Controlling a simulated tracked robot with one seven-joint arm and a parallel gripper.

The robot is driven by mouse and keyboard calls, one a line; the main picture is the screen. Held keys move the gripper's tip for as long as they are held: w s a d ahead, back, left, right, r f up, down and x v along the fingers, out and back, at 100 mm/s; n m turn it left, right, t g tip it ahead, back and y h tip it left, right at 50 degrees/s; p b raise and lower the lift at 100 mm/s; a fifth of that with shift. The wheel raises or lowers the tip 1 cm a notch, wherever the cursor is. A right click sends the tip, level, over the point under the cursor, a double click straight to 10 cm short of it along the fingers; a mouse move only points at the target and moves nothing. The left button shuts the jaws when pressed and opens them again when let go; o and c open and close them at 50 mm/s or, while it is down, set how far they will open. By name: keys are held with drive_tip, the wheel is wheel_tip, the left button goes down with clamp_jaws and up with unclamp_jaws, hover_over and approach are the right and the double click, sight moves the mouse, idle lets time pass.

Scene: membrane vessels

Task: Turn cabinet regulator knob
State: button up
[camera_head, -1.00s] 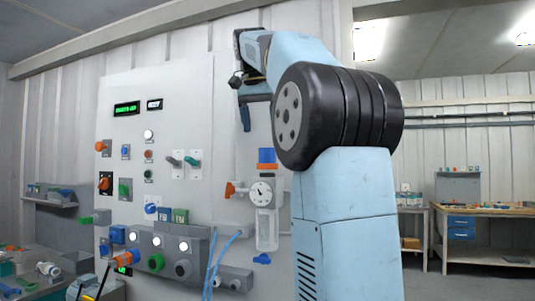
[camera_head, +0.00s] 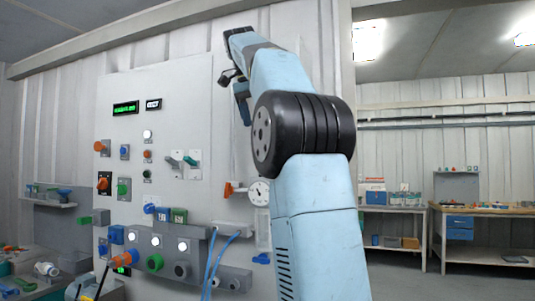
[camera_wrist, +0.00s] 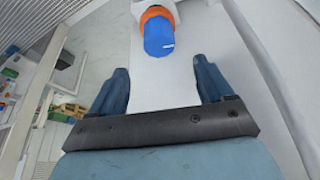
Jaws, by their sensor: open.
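The regulator knob (camera_wrist: 159,38) shows in the wrist view as a blue cylinder with a white mark and an orange collar, at the top centre. My gripper (camera_wrist: 160,72) is open and empty, with the knob beyond its two blue fingers and roughly centred between them. A gap remains between fingertips and knob. In the head view my arm hides the knob. The round regulator gauge (camera_head: 259,192) shows partly beside my arm there, with an orange fitting (camera_head: 229,189) on its left. In that view a blue finger (camera_head: 242,104) hangs above the gauge.
A white panel (camera_head: 190,95) with switches and buttons stands left of the gauge. A grey box (camera_head: 206,247) with blue hoses (camera_head: 215,262) juts out low in front. A workbench (camera_head: 485,209) stands far right. Space around the fingers looks clear.

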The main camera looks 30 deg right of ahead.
drive_tip(key=x, duration=1.1)
drive_tip(key=shift+d+f, duration=0.1)
drive_tip(key=shift+f, duration=0.05)
drive_tip(key=shift+c, duration=0.2)
drive_tip(key=shift+d, duration=0.1)
drive_tip(key=c, duration=0.9)
